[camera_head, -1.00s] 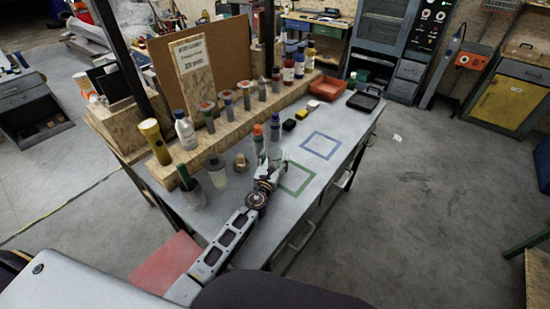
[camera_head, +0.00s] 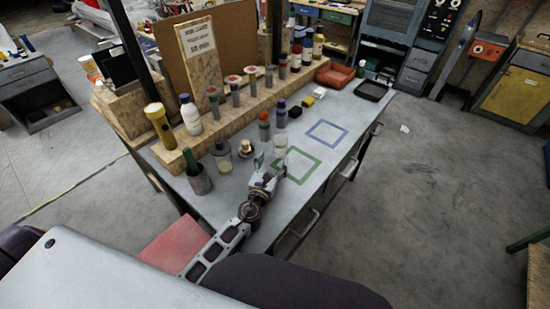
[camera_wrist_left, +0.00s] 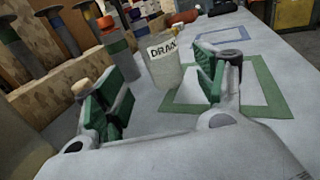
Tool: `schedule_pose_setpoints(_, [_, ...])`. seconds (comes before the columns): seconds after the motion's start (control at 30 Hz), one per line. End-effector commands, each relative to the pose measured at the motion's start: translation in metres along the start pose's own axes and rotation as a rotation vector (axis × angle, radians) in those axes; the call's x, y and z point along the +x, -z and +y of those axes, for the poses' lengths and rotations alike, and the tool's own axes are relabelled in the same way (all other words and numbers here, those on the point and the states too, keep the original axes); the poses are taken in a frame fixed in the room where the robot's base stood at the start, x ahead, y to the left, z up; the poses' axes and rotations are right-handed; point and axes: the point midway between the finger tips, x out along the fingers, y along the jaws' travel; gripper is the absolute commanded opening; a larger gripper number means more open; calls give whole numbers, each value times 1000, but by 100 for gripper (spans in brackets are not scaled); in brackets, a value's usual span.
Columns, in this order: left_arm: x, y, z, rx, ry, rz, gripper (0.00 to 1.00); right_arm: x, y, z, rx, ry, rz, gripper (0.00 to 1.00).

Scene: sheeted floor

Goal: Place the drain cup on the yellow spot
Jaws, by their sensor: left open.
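The drain cup (camera_head: 280,146) is a clear cup standing on the grey table. In the left wrist view the cup (camera_wrist_left: 165,72) carries a white label reading "DRA…". My left gripper (camera_head: 268,168) is low over the table, just on the near side of the cup. Its green-padded fingers (camera_wrist_left: 162,88) are spread open, with the cup beyond and between them in that view. The cup stands beside the green square outline (camera_head: 308,153); I cannot tell whether its base touches the line. I see no yellow spot on the table. My right gripper is not in view.
A blue square outline (camera_head: 336,126) lies farther back. An orange-topped bottle (camera_head: 264,127) and a blue-topped one (camera_head: 281,114) stand near the cup. A lidded jar (camera_head: 222,156) and a brass part (camera_head: 246,147) are to the left. A small yellow block (camera_head: 308,101) lies behind.

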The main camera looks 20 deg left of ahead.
Motion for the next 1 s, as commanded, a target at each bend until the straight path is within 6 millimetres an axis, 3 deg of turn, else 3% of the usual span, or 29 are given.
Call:
schedule_pose_setpoints(0.3, [-20, 0, 0, -1, 1, 0, 71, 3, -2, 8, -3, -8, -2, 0])
schedule_pose_setpoints(0.83, [-22, 0, 0, -1, 1, 0, 71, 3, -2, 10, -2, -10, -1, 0])
schedule_pose_setpoints(1.0, [-22, -1, 0, -1, 1, 0, 71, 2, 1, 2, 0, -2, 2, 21])
